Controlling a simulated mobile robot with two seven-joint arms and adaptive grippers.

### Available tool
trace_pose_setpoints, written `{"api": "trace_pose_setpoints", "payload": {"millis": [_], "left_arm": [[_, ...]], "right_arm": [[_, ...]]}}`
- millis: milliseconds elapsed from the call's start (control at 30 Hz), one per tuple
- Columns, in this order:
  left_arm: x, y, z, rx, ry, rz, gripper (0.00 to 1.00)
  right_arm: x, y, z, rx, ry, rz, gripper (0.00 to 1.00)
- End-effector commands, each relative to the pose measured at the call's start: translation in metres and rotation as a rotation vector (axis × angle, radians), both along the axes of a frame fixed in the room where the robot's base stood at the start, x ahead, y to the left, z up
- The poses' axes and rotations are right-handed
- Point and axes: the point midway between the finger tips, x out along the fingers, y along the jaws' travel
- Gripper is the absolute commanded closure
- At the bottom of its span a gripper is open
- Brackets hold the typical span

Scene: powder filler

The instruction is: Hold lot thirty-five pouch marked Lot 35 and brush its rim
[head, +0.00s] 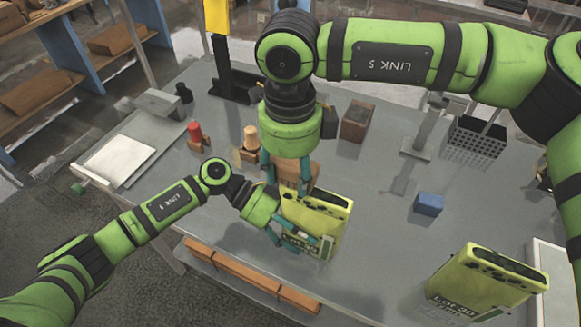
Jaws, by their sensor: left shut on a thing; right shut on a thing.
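A yellow-green pouch (325,212) with a dark-spotted top rim stands near the middle of the table. Its label is partly covered by my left gripper, so I cannot read the full lot number. My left gripper (297,240) is shut on this pouch at its lower front. My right gripper (287,178) points down just above and behind the pouch's rim. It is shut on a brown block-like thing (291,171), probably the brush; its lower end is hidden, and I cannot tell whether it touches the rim.
A blue block (428,204), a perforated dark basket (476,140), a brown box (356,121) and a red-topped item (195,133) stand on the grey table (375,255). Wooden strips (250,275) line its front edge.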

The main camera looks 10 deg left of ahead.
Motion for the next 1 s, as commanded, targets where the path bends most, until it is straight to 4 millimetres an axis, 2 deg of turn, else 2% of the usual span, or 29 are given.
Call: {"api": "trace_pose_setpoints", "payload": {"millis": [1000], "left_arm": [[0.0004,0.0012,-0.0019,0.005,0.000,0.003,0.36]], "right_arm": [[0.0002,0.0000,-0.0088,0.000,0.000,0.000,0.84]]}}
